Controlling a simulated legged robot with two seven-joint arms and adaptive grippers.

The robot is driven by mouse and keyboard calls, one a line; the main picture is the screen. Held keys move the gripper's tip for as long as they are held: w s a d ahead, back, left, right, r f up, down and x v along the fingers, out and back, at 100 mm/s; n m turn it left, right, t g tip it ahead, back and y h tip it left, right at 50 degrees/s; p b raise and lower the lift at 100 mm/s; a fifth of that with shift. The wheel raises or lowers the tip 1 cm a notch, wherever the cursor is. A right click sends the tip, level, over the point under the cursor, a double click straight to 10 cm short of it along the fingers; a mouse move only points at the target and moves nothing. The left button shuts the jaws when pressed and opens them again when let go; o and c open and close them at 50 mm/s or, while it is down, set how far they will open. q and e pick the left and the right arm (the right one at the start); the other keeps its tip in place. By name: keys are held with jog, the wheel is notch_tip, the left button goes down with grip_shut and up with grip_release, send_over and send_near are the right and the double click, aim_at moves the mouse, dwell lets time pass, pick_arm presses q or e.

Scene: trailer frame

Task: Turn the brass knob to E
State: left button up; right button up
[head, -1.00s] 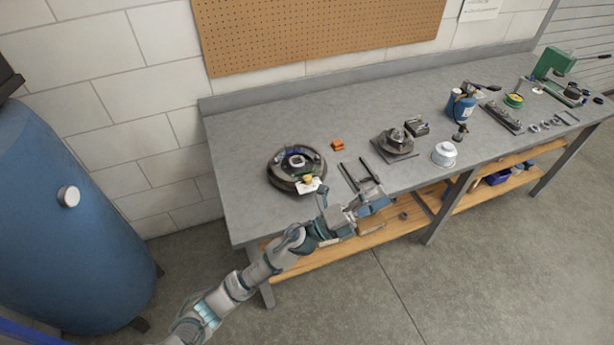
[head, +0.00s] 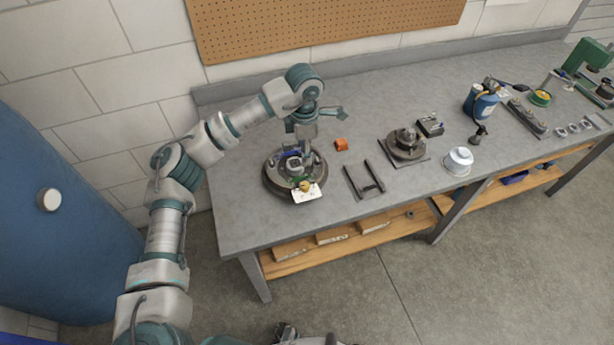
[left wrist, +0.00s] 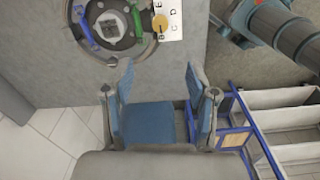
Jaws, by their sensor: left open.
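The brass knob (head: 305,187) sits on a white lettered card (head: 312,194) at the front of a round dark device (head: 270,180) on the bench. In the left wrist view the knob (left wrist: 160,22) shows at the top, beside the card (left wrist: 172,32) with letters such as B, C and D; which letter the knob points to is too small to tell. My left gripper (head: 299,160) hangs over the round device, just behind the knob and apart from it. In the left wrist view my gripper (left wrist: 163,88) is open, with nothing between its fingers. My right gripper is not seen.
An orange block (head: 341,144), a dark U-shaped bracket (head: 366,188), a round flange on a plate (head: 406,146), a white lidded pot (head: 458,160) and a blue canister (head: 483,104) stand to the right. The grey bench (head: 300,232) is clear in front of the device.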

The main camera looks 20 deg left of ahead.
pick_arm(q)
send_over(304, 185)
notch_tip(304, 185, down, 4)
notch_tip(304, 185, down, 11)
jog(key=shift+a+r, duration=0.15)
jog(key=shift+w+d+f, duration=0.1)
jog(key=shift+d+f, duration=0.15)
jog(key=shift+f, duration=0.35)
jog(key=shift+d, duration=0.15)
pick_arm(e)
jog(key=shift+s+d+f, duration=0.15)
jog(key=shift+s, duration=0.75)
pick_arm(q)
jog(key=shift+a, duration=0.2)
grip_shut()
